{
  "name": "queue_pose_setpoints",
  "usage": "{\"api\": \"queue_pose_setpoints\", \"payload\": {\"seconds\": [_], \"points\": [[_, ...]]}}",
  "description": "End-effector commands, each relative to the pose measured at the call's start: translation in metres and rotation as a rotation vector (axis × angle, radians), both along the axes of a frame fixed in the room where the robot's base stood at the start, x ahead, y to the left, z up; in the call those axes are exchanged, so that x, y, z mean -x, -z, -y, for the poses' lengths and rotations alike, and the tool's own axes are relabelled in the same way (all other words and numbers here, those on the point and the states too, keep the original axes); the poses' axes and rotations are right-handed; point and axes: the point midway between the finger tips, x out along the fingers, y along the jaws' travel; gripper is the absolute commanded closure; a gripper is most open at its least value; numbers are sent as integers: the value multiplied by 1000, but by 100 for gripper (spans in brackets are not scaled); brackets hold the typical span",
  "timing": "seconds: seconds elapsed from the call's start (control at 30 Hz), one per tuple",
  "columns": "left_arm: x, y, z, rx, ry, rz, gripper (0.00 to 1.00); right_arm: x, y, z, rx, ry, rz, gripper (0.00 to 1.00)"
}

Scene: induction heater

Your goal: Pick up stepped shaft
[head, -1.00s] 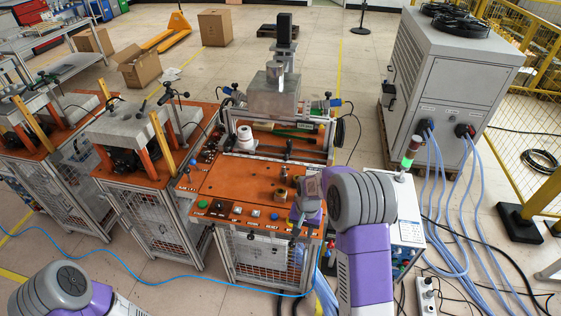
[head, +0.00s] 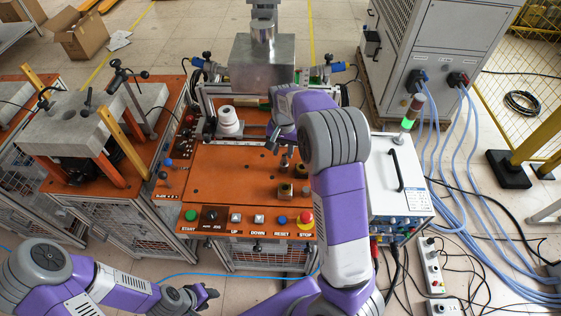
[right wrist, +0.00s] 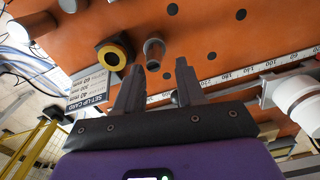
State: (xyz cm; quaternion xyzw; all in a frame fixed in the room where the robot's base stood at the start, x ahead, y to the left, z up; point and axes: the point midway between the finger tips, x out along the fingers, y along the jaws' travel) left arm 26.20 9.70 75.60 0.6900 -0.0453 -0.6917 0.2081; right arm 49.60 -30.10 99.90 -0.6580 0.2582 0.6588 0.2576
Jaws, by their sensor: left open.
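The stepped shaft looks like the small grey upright part (head: 284,161) on the orange table top, behind a brass-coloured block. In the right wrist view the grey shaft (right wrist: 153,52) stands just beyond the fingertips, roughly in line with the gap between them. My right gripper (head: 277,142) is beside and above it in the head view. In the right wrist view its two dark fingers (right wrist: 157,78) are apart with nothing between them. My left gripper (head: 208,294) is open and empty, low in front of the bench.
A white stepped cylinder (head: 228,122) stands at the back left. Front buttons include a red stop (head: 305,217). The table's middle left is clear.

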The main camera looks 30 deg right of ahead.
Motion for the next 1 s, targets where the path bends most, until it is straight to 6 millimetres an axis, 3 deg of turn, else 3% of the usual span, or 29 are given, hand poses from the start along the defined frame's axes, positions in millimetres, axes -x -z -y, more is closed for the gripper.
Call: {"api": "queue_pose_setpoints", "payload": {"seconds": [0.4, 0.7, 1.0], "points": [[0, 11, 0, 0, 0, 1, 57, 10, 56, -4, 0, 0, -3, 61], [0, 11, 0, 0, 0, 1, 57, 10, 62, -4, 0, 0, 0, 61], [0, 11, 0, 0, 0, 1, 57, 10, 61, -4, 0, 0, 0, 100]]}}
